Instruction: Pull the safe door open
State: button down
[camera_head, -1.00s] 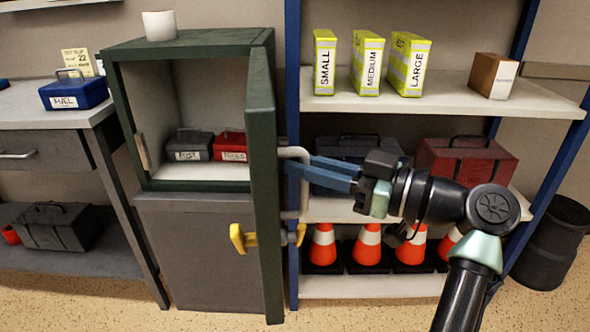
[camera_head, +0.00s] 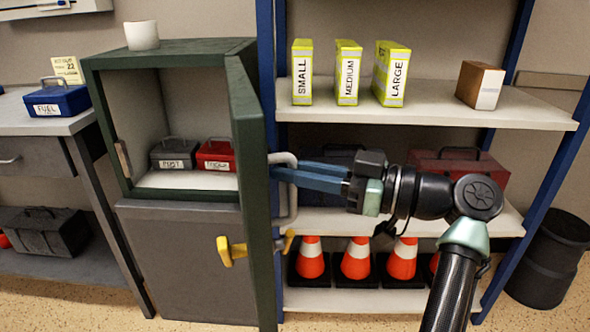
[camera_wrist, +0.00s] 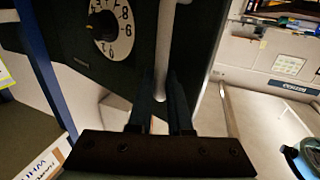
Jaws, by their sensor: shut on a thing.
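The green safe (camera_head: 105,120) stands with its door (camera_head: 250,150) swung wide open, seen nearly edge-on in the head view. A grey bar handle (camera_head: 291,205) is on the door's outer face. My gripper (camera_head: 277,174) is shut on the upper part of this handle. In the wrist view the pale handle (camera_wrist: 164,50) runs down between my two dark fingers (camera_wrist: 160,100), with the dial (camera_wrist: 110,22) beside it on the door. Inside the safe are a dark box (camera_head: 173,155) and a red box (camera_head: 215,156).
A shelf rack (camera_head: 430,112) with cartons, toolboxes and orange cones (camera_head: 356,262) stands right behind the door and my arm. A white cup (camera_head: 141,36) is on the safe. A workbench (camera_head: 55,124) stands left. A dark bin (camera_head: 550,258) is at far right.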

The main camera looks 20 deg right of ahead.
jog(key=shift+w+a+r, duration=0.1)
jog(key=shift+w+r, duration=0.05)
jog(key=c, duration=1.2)
grip_release()
jog(key=shift+o, duration=0.4)
jog(key=shift+w, duration=0.1)
jog(key=p+v, duration=0.1)
jog(key=v, duration=1.2)
jog(key=shift+p, duration=0.35)
